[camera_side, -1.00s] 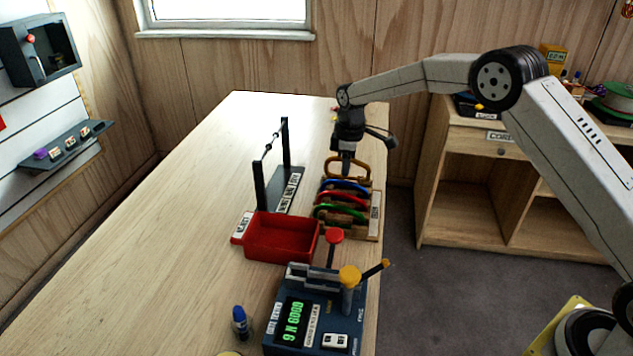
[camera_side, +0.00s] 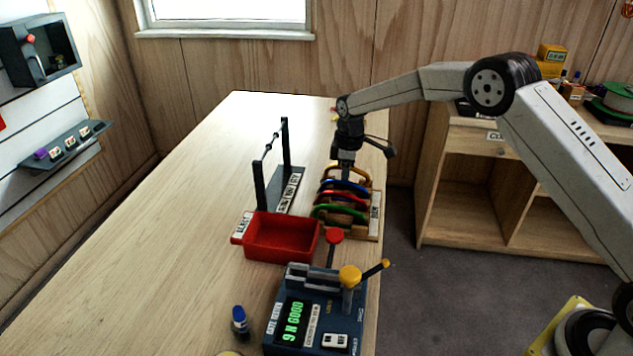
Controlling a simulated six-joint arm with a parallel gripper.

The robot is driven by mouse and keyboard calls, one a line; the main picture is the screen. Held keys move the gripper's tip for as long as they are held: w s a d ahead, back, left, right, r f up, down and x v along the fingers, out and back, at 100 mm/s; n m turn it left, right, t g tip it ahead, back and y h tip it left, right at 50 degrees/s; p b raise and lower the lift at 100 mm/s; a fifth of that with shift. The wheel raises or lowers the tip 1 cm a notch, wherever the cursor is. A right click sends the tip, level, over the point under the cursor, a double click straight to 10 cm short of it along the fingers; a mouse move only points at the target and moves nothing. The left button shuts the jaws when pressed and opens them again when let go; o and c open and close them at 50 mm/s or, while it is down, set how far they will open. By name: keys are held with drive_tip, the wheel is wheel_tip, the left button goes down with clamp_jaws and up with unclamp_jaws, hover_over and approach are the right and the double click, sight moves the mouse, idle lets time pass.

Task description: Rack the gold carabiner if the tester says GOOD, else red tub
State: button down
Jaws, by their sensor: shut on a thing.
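My gripper (camera_side: 346,175) points down at the far end of a wooden slotted holder (camera_side: 374,222). It is shut on the gold carabiner (camera_side: 362,171), which stands upright at the holder's far end; the fingertips partly hide it. I cannot tell whether the carabiner touches the holder. The blue tester (camera_side: 336,311) at the front reads "9 N GOOD" in green on its display (camera_side: 292,322). The red tub (camera_side: 282,238), with a white label on its left, sits in the middle. The black rack (camera_side: 260,186) with a horizontal bar stands behind it; its bar looks empty.
Blue (camera_side: 345,186), red (camera_side: 334,196) and green (camera_side: 327,209) carabiners stand in the holder close to my gripper. The tester's yellow-knobbed lever (camera_side: 350,276) and a red knob (camera_side: 334,236) rise nearby. A small blue bottle (camera_side: 240,320) stands at the front. The table's left side is clear.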

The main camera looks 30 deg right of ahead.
drive_tip(key=shift+f, duration=0.6)
idle(0.5)
drive_tip(key=c, duration=0.6)
unclamp_jaws()
drive_tip(key=shift+r, duration=0.1)
drive_tip(key=shift+s+d+r, duration=0.1)
drive_tip(key=shift+d+r, duration=0.05)
drive_tip(key=shift+r, duration=3.65)
